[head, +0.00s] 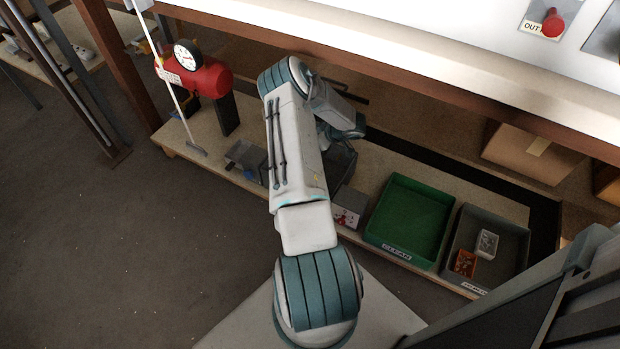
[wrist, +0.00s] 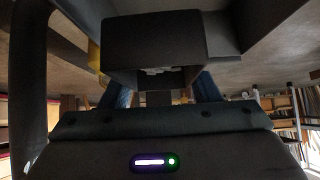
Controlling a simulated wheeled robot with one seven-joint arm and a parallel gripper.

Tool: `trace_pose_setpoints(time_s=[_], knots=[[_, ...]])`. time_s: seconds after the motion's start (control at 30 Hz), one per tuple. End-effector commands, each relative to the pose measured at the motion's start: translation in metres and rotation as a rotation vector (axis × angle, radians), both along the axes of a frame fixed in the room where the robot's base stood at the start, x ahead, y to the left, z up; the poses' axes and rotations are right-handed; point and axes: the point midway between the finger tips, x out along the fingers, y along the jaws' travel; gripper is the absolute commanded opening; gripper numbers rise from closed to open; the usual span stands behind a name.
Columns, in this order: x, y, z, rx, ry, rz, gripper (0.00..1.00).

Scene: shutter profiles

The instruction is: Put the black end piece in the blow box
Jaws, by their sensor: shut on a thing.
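In the wrist view a black, hollow, box-shaped piece (wrist: 155,40), which looks like the black end piece, sits between the blue fingers of my gripper (wrist: 161,88). My gripper is shut on it. In the head view my arm hides the fingers and the piece. A dark box (head: 343,168) stands on the bench, partly behind my arm, close to my wrist. It may be the blow box, but I cannot read a label on it. Whether the piece is inside or above it, I cannot tell.
An empty green tray (head: 437,199) marked CLEAN stands right of the dark box. Beside it a grey tray (head: 511,235) holds an orange part and a white part. A red tank with a gauge (head: 207,77) stands left. A brown rail (head: 420,88) runs above the bench.

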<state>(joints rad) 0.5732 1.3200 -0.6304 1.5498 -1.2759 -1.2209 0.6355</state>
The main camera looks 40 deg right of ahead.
Motion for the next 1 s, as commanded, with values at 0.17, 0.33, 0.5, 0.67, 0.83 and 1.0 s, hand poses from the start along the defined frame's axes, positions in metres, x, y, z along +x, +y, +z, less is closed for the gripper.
trace_pose_setpoints(time_s=[0.17, 0.33, 0.5, 0.67, 0.83, 1.0], knots=[[-0.023, -0.01, -0.021, 0.0, 0.0, 0.011, 0.33], [-0.014, 0.004, -0.038, 0.001, -0.001, 0.018, 0.33], [0.01, 0.035, -0.063, 0.0, 0.001, 0.019, 0.33], [0.031, 0.061, -0.083, -0.001, 0.0, 0.016, 0.33], [0.043, 0.077, -0.093, -0.001, 0.0, 0.013, 0.33], [0.046, 0.08, -0.101, -0.001, 0.001, 0.011, 0.33]])
